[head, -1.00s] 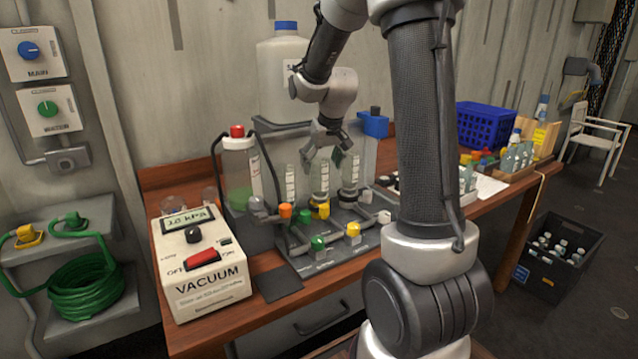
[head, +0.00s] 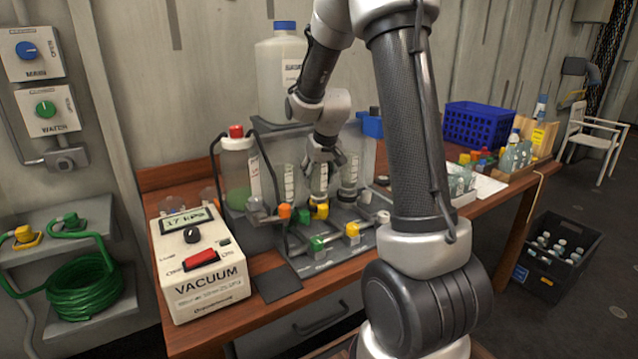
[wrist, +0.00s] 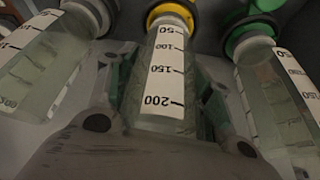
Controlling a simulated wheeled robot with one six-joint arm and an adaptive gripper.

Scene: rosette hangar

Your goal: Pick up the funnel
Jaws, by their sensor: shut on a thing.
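Three clear graduated funnels stand in a row on the grey manifold rack. The middle funnel (head: 319,184) stands upright above a yellow-marked valve. It also shows in the wrist view (wrist: 165,85), with a yellow ring at its end and printed volume marks. My gripper (head: 321,165) has come down over it from above. In the wrist view my gripper's fingers (wrist: 163,78) lie on both sides of it, shut on it. The left funnel (head: 290,184) and right funnel (head: 350,176) stand close beside it. The exact contact points are partly hidden.
The vacuum pump (head: 201,262) stands at the left front, displaying 17 kPa. A bottle with a red cap (head: 240,170) stands left of the rack, and a large jug (head: 280,75) stands behind it. A blue basket (head: 478,124) is at the right.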

